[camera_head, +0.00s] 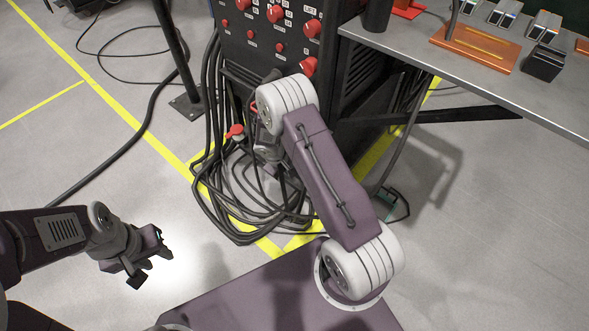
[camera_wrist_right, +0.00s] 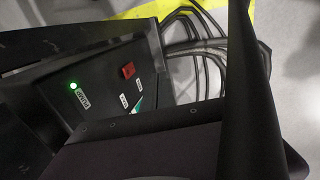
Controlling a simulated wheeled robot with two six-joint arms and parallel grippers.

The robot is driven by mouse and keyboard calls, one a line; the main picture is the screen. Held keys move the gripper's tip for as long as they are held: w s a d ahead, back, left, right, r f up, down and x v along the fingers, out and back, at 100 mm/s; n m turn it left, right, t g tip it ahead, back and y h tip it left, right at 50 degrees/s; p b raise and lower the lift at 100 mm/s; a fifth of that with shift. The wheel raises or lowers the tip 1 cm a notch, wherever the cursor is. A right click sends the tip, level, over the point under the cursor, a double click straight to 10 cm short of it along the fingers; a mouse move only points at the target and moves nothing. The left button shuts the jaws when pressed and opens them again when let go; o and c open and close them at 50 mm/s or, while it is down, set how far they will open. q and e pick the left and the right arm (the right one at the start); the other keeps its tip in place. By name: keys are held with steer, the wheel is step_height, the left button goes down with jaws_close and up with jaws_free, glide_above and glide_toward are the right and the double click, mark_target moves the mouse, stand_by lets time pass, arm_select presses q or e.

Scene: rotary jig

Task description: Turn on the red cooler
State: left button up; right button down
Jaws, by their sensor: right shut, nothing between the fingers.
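A red switch (camera_wrist_right: 128,70) sits on a dark panel (camera_wrist_right: 95,95) in the right wrist view, with a lit green lamp (camera_wrist_right: 73,86) to its left. Small white labels lie near both; I cannot read them for certain. In the head view, a black cabinet (camera_head: 250,60) carries several red round knobs (camera_head: 276,13), and a red part (camera_head: 235,131) shows low beside its cables. My right gripper (camera_wrist_right: 190,125) is shut and empty, close to the panel; the arm hides most of it in the head view. My left gripper (camera_head: 152,262) is open and empty above the floor.
Black cables (camera_head: 245,205) lie coiled at the cabinet's foot. A grey table (camera_head: 400,45) with an orange tray (camera_head: 472,50) stands at the right. A black post (camera_head: 178,50) stands left of the cabinet. The floor at the left is mostly clear.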

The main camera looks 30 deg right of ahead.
steer(key=shift+s+a+r+p, duration=0.15)
steer(key=shift+a+r, duration=0.2)
steer(key=shift+r, duration=0.2)
steer(key=shift+s+a+r+p, duration=0.15)
steer(key=shift+a+r, duration=0.2)
steer(key=shift+r, duration=0.2)
step_height(320, 180, up, 16)
steer(key=m+t, duration=0.2)
steer(key=m, duration=0.1)
steer(key=s+a+r+m+g+y+p, duration=0.1)
steer(key=s+a+y, duration=0.15)
steer(key=s, duration=0.65)
steer(key=s+a+m+g+y, duration=0.1)
steer(key=s+a, duration=0.2)
steer(key=s, duration=0.6)
step_height(320, 180, up, 38)
steer(key=p, duration=3.8)
steer(key=shift+w+r, duration=0.15)
steer(key=shift+r, duration=0.1)
